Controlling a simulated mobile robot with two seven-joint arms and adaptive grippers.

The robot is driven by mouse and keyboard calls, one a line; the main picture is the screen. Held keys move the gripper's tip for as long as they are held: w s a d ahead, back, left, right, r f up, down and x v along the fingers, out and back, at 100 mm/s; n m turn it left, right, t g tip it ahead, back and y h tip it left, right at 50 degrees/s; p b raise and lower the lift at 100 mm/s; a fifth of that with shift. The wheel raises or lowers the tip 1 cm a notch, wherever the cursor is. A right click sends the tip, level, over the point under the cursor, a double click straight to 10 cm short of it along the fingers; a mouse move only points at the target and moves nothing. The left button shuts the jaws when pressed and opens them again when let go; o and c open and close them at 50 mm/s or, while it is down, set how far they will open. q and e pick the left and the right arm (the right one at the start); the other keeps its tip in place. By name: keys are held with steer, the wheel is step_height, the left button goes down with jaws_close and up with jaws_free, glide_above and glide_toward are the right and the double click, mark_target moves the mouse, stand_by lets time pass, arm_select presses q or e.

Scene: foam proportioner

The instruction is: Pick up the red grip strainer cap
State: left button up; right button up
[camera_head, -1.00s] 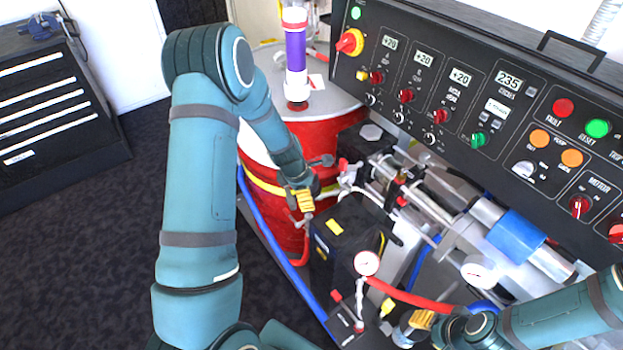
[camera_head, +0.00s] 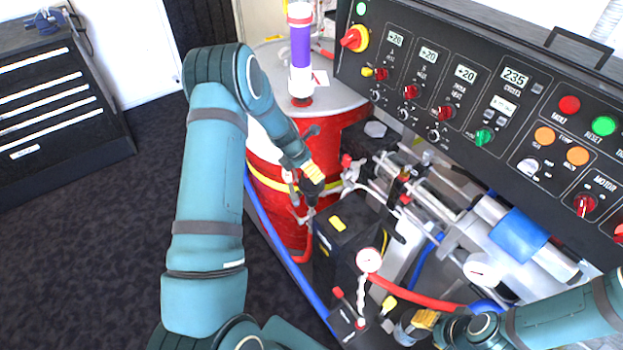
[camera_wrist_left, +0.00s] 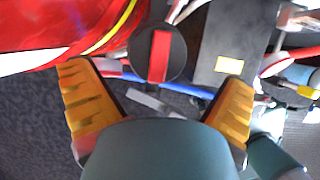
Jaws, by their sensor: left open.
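The strainer cap, a round black disc with a red grip bar (camera_wrist_left: 159,56), shows in the left wrist view ahead of my left gripper, between the lines of its two fingers. My left gripper (camera_wrist_left: 155,78) is open, with a yellow-padded finger on each side and nothing between them. In the head view my left gripper (camera_head: 312,186) hangs beside the red drum, and I cannot make out the cap there. My right gripper (camera_head: 418,325) is at the bottom right, by the front of the machine; its jaws are too unclear to read.
The red drum (camera_head: 268,222) with a yellow band stands behind my left gripper. A black box (camera_head: 345,240) with a yellow label is just right of it. A gauge (camera_head: 369,260), hoses and a blue pipe (camera_head: 290,262) crowd the front. The dark floor at left is clear.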

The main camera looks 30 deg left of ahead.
arm_select(q)
steer(key=x, duration=0.5)
steer(key=shift+a+f+b, duration=0.15)
steer(key=shift+b, duration=0.25)
steer(key=c, duration=1.2)
